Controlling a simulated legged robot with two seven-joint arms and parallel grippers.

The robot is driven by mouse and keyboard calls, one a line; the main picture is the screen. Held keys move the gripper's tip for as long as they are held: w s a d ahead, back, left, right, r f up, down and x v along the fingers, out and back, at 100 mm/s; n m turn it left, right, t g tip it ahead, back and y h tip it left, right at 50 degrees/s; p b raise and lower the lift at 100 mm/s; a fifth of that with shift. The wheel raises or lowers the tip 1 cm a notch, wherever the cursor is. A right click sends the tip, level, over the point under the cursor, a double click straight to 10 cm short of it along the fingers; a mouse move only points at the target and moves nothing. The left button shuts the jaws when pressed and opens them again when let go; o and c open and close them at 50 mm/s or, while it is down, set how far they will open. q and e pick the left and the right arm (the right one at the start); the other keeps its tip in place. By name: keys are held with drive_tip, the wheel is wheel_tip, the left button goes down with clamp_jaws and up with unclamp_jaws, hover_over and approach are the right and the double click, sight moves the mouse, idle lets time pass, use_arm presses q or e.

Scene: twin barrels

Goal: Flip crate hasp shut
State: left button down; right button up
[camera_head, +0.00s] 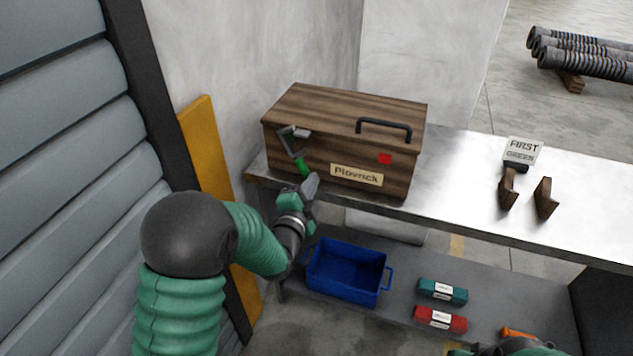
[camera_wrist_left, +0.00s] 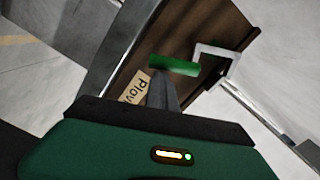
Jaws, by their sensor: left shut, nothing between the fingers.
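The brown wooden crate (camera_head: 300,110) stands on the metal bench with its lid down. Its hasp (camera_head: 287,143) is a grey metal frame with a green grip (camera_head: 301,167), at the left of the front face; the frame juts out from the crate. In the left wrist view the hasp frame (camera_wrist_left: 229,53) and green grip (camera_wrist_left: 178,67) lie just beyond my fingertips. My left gripper (camera_head: 312,183) is shut and empty, just below the green grip; I cannot tell whether they touch. Only a piece of my right arm shows at the bottom right; its gripper is out of view.
The bench (camera_head: 460,185) carries a sign (camera_head: 523,151) and two brown wedges to the right. A blue bin (camera_head: 347,272), a teal case (camera_head: 442,291) and a red case (camera_head: 440,319) lie on the lower shelf. A yellow board (camera_head: 205,150) leans against the wall at left.

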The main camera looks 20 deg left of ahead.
use_arm(q)
drive_tip(key=shift+a+f+m+b, duration=0.35)
drive_tip(key=shift+m+b, duration=0.15)
drive_tip(key=shift+m, duration=0.35)
drive_tip(key=shift+a+f+m+b, duration=0.2)
drive_tip(key=shift+a+m+b, duration=0.25)
drive_tip(key=shift+m, duration=0.45)
drive_tip(key=shift+a+f+m+b, duration=0.3)
drive_tip(key=shift+m+b, duration=0.25)
drive_tip(key=shift+m, duration=0.3)
drive_tip(key=shift+w, duration=0.1)
